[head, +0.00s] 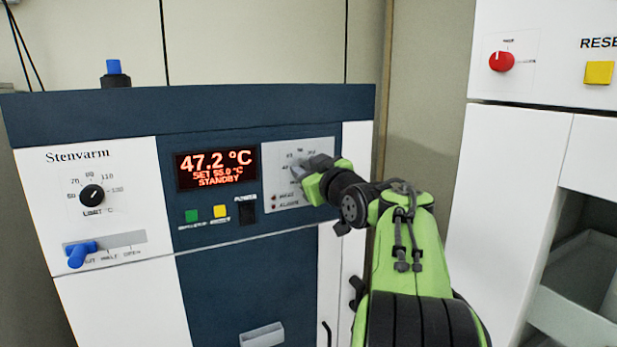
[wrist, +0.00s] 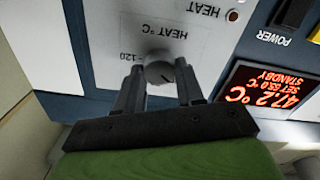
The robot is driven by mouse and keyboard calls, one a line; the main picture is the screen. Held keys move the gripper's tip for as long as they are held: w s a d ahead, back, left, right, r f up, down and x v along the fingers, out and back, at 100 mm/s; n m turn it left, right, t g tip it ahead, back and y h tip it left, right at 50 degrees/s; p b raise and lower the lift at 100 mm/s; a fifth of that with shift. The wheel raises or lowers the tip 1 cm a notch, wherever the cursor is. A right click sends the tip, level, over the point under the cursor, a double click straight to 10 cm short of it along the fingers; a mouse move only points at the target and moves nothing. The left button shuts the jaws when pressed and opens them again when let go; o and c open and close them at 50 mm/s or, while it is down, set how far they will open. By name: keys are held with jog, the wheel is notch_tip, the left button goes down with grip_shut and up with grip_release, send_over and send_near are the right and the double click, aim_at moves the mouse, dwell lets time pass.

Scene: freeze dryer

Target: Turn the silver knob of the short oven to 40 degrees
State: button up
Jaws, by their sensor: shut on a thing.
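The silver knob (wrist: 160,70) sits on a white panel marked HEAT °C, right of the display in the head view. My gripper (wrist: 160,88) is shut on the silver knob, with one finger on each side of it. A dark pointer line shows on the knob's face in the wrist view. In the head view my gripper (head: 305,172) covers much of the knob and part of its scale, so the pointed-to number cannot be read there.
Left on the oven are a black LIMIT knob (head: 92,195) and a blue lever (head: 80,253). Green (head: 191,216) and yellow (head: 219,211) buttons and a black power switch (head: 246,211) sit below the display. A white machine with a red knob (head: 501,61) stands at right.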

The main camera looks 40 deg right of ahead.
jog(key=shift+f+n+b, duration=0.15)
jog(key=shift+n+b, duration=2.5)
jog(key=shift+n, duration=0.85)
jog(key=o, duration=1)
jog(key=shift+o, duration=0.2)
jog(key=b+v, duration=0.2)
jog(key=v, duration=1.3)
jog(key=shift+s+a, duration=0.25)
jog(key=shift+s, duration=0.1)
